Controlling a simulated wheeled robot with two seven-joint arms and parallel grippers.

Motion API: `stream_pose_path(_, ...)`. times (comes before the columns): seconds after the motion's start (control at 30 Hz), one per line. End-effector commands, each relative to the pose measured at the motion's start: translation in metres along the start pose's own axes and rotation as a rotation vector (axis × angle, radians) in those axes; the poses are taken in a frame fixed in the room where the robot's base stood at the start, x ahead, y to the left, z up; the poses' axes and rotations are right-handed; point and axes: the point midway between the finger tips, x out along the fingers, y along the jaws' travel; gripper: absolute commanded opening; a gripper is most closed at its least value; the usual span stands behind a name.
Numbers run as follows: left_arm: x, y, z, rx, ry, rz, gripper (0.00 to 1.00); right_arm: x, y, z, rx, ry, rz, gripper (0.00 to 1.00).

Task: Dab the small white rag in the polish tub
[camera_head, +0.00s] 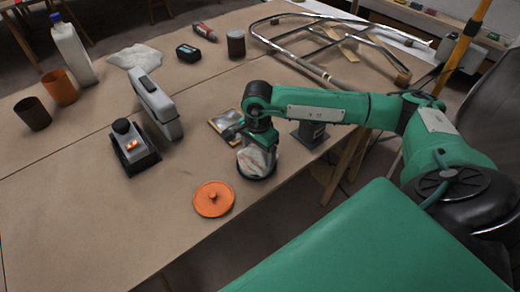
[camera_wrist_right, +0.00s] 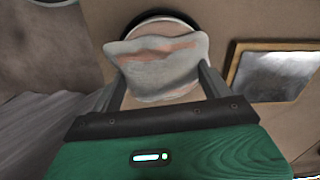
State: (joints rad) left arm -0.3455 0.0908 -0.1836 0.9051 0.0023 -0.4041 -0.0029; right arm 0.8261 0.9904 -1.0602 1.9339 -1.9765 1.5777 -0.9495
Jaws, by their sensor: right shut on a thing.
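The small white rag (camera_head: 256,160), marked with reddish smears, hangs from my right gripper (camera_head: 257,143). In the right wrist view the rag (camera_wrist_right: 158,62) is pinched between the two fingers of my right gripper (camera_wrist_right: 160,88). A round dark-rimmed tub, likely the polish tub (camera_wrist_right: 158,17), lies directly behind and below the rag, which hides most of its opening. I cannot tell whether the rag touches the polish. An orange round lid with a knob (camera_head: 213,199) lies on the table, left of and nearer than the tub. My left gripper is not in view.
A small framed plate (camera_head: 222,122) lies close beside the tub; it also shows in the right wrist view (camera_wrist_right: 276,75). A grey case (camera_head: 156,105) and a black sander (camera_head: 134,150) stand to the left. A metal tube frame (camera_head: 300,62) lies behind. The front-left tabletop (camera_head: 90,215) is clear.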

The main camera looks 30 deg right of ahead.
Motion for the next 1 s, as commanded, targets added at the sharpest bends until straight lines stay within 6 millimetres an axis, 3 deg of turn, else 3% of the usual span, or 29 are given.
stream_pose_path(0.03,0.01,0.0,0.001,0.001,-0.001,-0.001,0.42,0.009,0.001,0.0,0.0,0.0,0.002,0.6)
stream_pose_path(0.33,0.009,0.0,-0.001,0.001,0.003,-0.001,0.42,0.006,0.001,0.0,0.0,0.001,0.003,0.6)
stream_pose_path(1.0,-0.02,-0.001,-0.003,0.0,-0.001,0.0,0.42,-0.053,0.0,0.0,0.0,0.0,0.001,0.6)
